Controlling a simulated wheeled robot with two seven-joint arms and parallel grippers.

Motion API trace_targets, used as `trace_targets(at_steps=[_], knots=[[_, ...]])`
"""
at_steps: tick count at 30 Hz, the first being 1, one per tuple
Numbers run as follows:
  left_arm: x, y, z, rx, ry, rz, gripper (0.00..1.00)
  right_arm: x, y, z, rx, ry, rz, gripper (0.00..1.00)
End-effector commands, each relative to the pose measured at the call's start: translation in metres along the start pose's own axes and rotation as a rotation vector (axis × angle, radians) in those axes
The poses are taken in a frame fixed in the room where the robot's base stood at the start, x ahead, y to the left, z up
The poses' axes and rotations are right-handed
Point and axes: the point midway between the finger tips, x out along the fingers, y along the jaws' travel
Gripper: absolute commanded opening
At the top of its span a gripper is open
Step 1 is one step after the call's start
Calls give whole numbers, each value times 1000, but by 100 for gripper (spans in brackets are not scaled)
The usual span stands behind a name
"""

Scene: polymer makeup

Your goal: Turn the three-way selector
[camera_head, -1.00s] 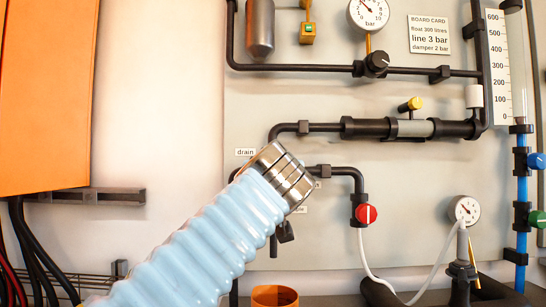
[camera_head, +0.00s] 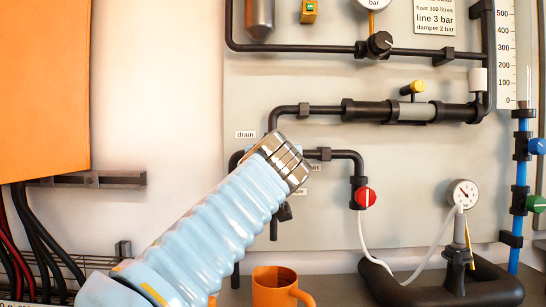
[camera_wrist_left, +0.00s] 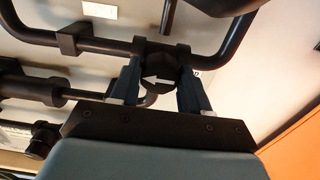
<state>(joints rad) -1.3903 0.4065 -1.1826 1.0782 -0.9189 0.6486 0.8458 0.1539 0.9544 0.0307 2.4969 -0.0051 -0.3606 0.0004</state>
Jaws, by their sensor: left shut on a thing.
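The three-way selector is a dark knob with a white arrow (camera_wrist_left: 160,78), seen in the left wrist view at the pipe junction. The arrow points left in that view. My left gripper (camera_wrist_left: 160,64) has one dark finger on each side of the knob and is shut on it. In the head view my light blue left arm and its metal wrist ring cover the selector and the gripper. Another label beside the wrist is partly hidden. My right gripper is not in view.
Black pipes (camera_head: 340,154) run around the selector on the pale board. A red valve knob (camera_head: 365,197) is to the right. An orange mug (camera_head: 278,287) stands below, near a pump with a gauge (camera_head: 463,194). An orange cabinet (camera_head: 45,90) is at the left.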

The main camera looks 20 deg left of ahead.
Motion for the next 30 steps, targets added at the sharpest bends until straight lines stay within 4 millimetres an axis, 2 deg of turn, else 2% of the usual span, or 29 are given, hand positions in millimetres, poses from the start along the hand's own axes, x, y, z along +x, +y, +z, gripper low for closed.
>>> trace_targets(at_steps=[11, 30], knots=[[0, -1, 1, 103, 0, -1, 16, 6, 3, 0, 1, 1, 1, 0], [1, -1, 0, 677, 0, -2, 16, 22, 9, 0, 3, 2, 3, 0]])
